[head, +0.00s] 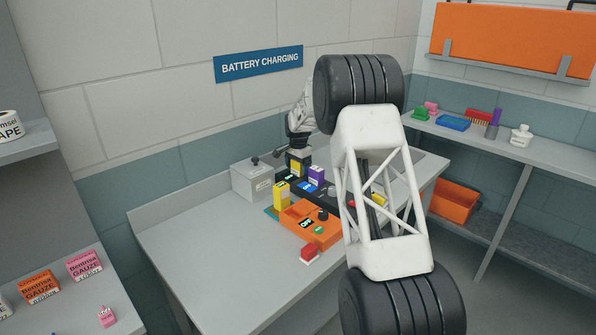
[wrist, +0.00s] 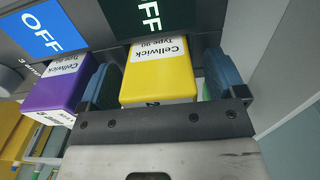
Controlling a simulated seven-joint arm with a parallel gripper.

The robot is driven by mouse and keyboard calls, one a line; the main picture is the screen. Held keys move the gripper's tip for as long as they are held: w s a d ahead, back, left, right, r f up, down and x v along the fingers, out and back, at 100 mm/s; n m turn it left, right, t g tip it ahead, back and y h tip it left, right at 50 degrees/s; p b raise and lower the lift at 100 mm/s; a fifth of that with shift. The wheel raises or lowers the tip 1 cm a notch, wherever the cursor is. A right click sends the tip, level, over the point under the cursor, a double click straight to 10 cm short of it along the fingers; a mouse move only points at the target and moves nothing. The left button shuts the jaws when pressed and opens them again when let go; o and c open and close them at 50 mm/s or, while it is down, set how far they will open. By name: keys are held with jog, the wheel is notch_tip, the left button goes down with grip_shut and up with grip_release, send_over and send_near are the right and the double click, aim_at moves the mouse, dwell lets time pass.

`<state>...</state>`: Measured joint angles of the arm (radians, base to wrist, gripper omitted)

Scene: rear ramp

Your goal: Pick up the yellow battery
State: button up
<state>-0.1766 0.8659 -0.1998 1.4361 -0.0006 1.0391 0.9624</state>
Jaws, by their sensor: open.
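A yellow battery (wrist: 158,78) labelled "Cellwick Type 90" sits below a dark panel reading OFF in the wrist view. My gripper (wrist: 161,76) is open, with one blue finger on each side of this battery; I cannot tell whether either touches it. In the head view my gripper (head: 298,158) is over the back of the dark charger (head: 328,196), with yellow (head: 295,168) showing at its fingers. A second yellow battery (head: 281,195) stands further forward, by the orange unit. A purple battery (wrist: 55,90) is just left of the gripper and also shows in the head view (head: 317,175).
The orange unit (head: 298,228) with an OFF display and a red block (head: 309,254) are on the grey bench (head: 205,250). A grey box (head: 252,182) stands left of my gripper. The bench's left part is clear. My arm hides the bench's right part.

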jog(key=c, duration=1.2)
jog(key=shift+r, duration=0.1)
jog(key=shift+r, duration=4.95)
